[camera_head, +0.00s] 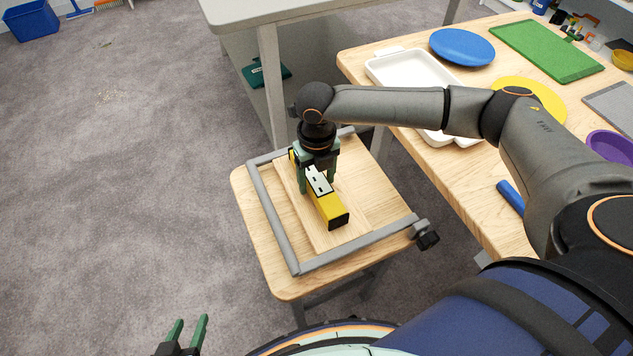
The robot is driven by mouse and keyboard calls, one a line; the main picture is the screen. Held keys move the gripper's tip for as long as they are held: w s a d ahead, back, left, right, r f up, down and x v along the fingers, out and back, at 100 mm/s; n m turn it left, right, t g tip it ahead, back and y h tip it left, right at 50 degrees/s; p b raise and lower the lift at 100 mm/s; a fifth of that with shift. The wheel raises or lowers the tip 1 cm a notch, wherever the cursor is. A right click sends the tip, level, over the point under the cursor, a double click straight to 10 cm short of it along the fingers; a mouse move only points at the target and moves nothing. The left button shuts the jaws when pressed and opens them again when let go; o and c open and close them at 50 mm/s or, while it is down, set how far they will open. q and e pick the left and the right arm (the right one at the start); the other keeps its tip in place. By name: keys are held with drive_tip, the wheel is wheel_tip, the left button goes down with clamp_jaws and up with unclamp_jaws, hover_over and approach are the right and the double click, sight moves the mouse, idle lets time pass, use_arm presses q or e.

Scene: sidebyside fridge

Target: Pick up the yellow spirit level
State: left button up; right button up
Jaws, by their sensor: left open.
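The yellow spirit level (329,208), with a black end cap and a pale top face, is on or just above a wooden board on a small wooden stool. My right gripper (318,184) points down over it, with one green finger on each side. I cannot tell whether the fingers press on it. The far part of the level is partly hidden by this gripper. My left gripper (188,332) is open and empty at the bottom left, over the floor and away from the stool.
A grey clamp frame (276,222) surrounds the board (350,232) on the stool (250,205). A wooden table (462,205) at right holds a white tray (395,68), a blue plate (462,47) and a green mat (545,51). A grey-topped bench (285,10) stands behind. The left floor is mostly clear.

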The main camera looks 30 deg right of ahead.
clamp_jaws()
idle(0.3)
drive_tip(key=shift+r, duration=0.1)
